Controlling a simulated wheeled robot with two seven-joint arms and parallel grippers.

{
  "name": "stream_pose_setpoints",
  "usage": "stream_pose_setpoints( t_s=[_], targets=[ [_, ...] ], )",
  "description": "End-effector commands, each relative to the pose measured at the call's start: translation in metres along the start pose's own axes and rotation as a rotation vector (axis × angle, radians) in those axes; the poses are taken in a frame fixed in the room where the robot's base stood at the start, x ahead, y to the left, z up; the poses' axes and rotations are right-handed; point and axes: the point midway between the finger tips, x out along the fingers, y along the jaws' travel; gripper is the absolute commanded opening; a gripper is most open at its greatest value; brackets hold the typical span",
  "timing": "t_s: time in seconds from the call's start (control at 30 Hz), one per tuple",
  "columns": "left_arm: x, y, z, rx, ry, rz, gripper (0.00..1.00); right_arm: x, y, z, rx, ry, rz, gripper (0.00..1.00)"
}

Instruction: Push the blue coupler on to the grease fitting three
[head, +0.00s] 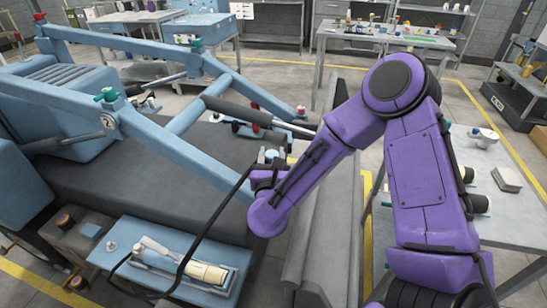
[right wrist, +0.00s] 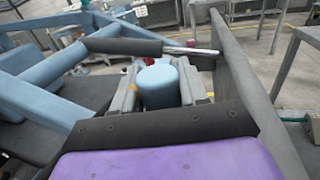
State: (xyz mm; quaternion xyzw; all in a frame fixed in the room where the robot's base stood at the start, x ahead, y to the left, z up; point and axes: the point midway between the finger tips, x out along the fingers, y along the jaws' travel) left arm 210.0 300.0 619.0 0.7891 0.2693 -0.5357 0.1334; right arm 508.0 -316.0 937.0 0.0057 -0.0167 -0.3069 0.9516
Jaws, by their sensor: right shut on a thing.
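My right gripper (head: 271,158) is shut on the blue coupler, above the dark deck of the blue machine. In the right wrist view the blue coupler (right wrist: 157,86) is a short, rounded blue cylinder between the two grey fingers (right wrist: 160,88). A black hose (head: 213,222) curves from the gripper down to the left. A small red part (right wrist: 149,61) shows just behind the coupler in the right wrist view. I cannot tell which fitting is number three, or whether the coupler touches one. My left gripper is not in view.
The blue machine's arm (head: 170,150) and a black cylinder with a bright rod (head: 240,112) lie close to the gripper. A grey wall panel (head: 325,240) stands to the right. A blue tray (head: 120,255) holds a pale cartridge-like tool (head: 190,266). A grey table (head: 500,235) stands at right.

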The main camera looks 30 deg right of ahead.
Motion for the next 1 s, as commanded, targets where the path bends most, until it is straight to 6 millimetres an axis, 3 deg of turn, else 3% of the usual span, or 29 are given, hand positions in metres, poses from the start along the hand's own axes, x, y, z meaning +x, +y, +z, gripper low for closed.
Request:
stream_pose_setpoints(
  t_s=[0.13,0.53,1.0],
  targets=[
    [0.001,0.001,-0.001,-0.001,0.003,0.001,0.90,0.012,-0.007,-0.008,-0.009,0.013,-0.034,0.07],
    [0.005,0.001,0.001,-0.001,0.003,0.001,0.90,0.013,-0.004,-0.011,-0.010,0.017,-0.031,0.07],
    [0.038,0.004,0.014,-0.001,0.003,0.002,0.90,0.012,-0.004,-0.046,-0.010,0.018,-0.031,0.07]
  ],
)
